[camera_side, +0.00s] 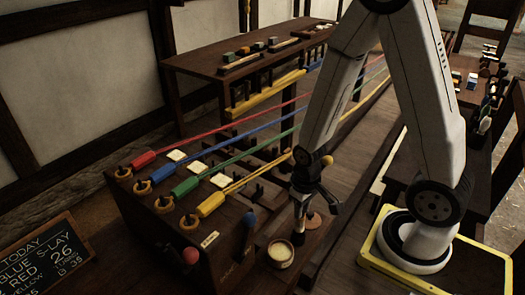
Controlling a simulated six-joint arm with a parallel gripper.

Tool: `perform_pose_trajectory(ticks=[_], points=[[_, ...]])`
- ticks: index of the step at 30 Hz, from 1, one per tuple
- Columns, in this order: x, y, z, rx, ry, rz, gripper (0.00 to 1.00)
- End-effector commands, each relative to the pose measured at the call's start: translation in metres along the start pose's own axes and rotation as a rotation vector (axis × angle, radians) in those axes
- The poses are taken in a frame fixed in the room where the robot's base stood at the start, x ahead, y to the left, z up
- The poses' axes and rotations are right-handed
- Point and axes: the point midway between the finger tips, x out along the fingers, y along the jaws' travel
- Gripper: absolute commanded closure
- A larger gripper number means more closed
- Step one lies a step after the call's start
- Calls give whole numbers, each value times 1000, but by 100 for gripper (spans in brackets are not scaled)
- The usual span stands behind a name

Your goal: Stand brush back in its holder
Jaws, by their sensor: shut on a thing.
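My gripper (315,203) is low over the near right end of the dark bench, just right of the rope machine. It is shut on a slim dark thing that I take to be the brush (299,228), hanging roughly upright at the left finger; its outline blends into the dark bench. A small round pinkish-brown disc (314,221) lies just below the gripper; I cannot tell whether it is part of the holder. A small pot with pale contents (280,252) stands below and left of the gripper. The holder is not clearly recognisable.
The dark box (180,238) has red, blue, green and yellow strands on hooks, running away to the back right. A blue-topped lever (249,219) and red knob (191,256) stick out. A chalkboard (45,258) stands at left. Small items crowd the right table (455,95).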

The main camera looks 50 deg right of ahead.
Motion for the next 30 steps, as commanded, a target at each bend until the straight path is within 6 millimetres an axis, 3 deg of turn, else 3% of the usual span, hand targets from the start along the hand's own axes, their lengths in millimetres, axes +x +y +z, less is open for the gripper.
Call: perform_pose_trajectory(ticks=[18, 30], points=[[38, 0, 1, 0, -2, 0, 100], [40, 0, 1, 0, -1, 0, 100]])
